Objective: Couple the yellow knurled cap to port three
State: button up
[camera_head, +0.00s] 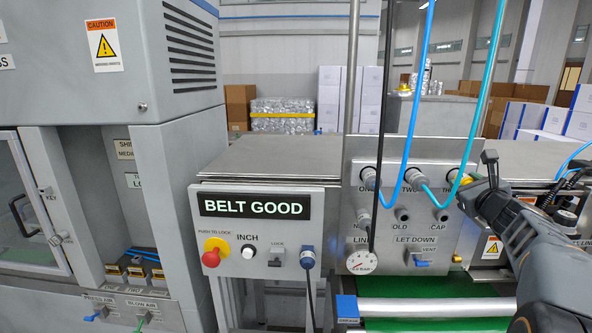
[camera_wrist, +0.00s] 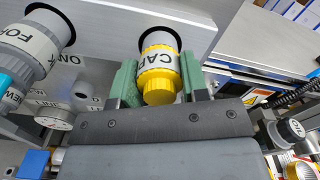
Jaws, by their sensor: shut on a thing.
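The yellow knurled cap (camera_wrist: 157,92), with a white band lettered CAP, sits between the green jaws of my gripper (camera_wrist: 158,80) in the wrist view. My gripper is shut on it. The cap is in line with a grey port (camera_wrist: 158,40) in a round hole of the upright panel, and appears to meet it; whether it is locked on I cannot tell. In the head view a bit of the yellow cap (camera_head: 466,180) shows at the port lettered TH (camera_head: 449,188), its remaining letters hidden by my gripper (camera_head: 472,184).
A blue hose (camera_head: 409,110) and a teal hose (camera_head: 482,110) run up from connectors on ports one and two, left of my gripper. A blue vent lever (camera_head: 423,262) sits below. A green belt (camera_head: 430,307) runs beneath.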

jog(key=shift+r+m+p, duration=0.15)
jog(key=shift+m+p, duration=0.5)
jog(key=shift+m, duration=0.55)
jog(key=shift+r+m+p, duration=0.15)
jog(key=shift+m+p, duration=0.45)
jog(key=shift+m, duration=0.6)
jog(key=shift+f, duration=0.1)
jog(key=o, duration=1.2)
jog(key=shift+w+f, duration=0.1)
jog(key=shift+f, duration=0.1)
jog(key=shift+s+a+b, duration=0.15)
jog(key=shift+s+b, duration=0.15)
jog(key=shift+s, duration=1.95)
jog(key=shift+s+a+b, duration=0.1)
jog(key=shift+s+b, duration=0.2)
jog(key=shift+s, duration=1.95)
